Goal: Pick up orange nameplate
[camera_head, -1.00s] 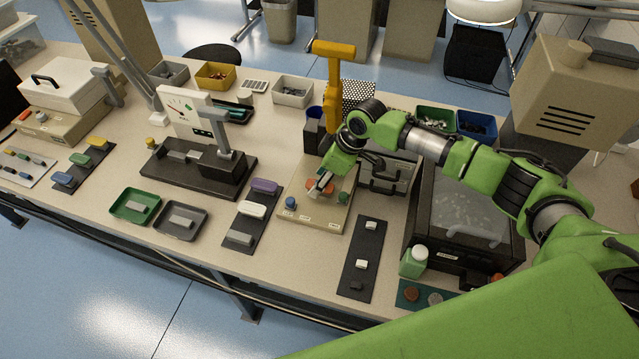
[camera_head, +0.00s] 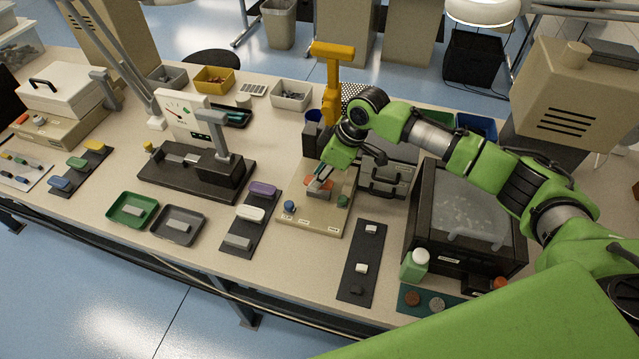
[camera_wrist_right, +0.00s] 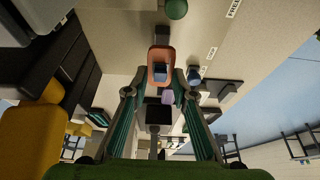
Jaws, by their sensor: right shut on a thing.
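The orange nameplate (camera_head: 313,183) is at the fingertips of my right gripper (camera_head: 321,179), over the beige fixture board (camera_head: 322,221). In the right wrist view the orange nameplate (camera_wrist_right: 161,53) lies between the two fingers, with a small bluish-grey block on its near face. My right gripper (camera_wrist_right: 160,84) is shut on it. The fingers hide part of the nameplate, and I cannot tell how far it is above the board. My left gripper is not in view.
A blue knob (camera_head: 290,206) and a green knob (camera_head: 343,201) sit on the board. A dark strip with purple, white and grey plates (camera_head: 250,214) lies left, and another dark strip (camera_head: 358,283) lies in front. A yellow press (camera_head: 332,80) stands behind; a dark-framed box (camera_head: 465,215) stands right.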

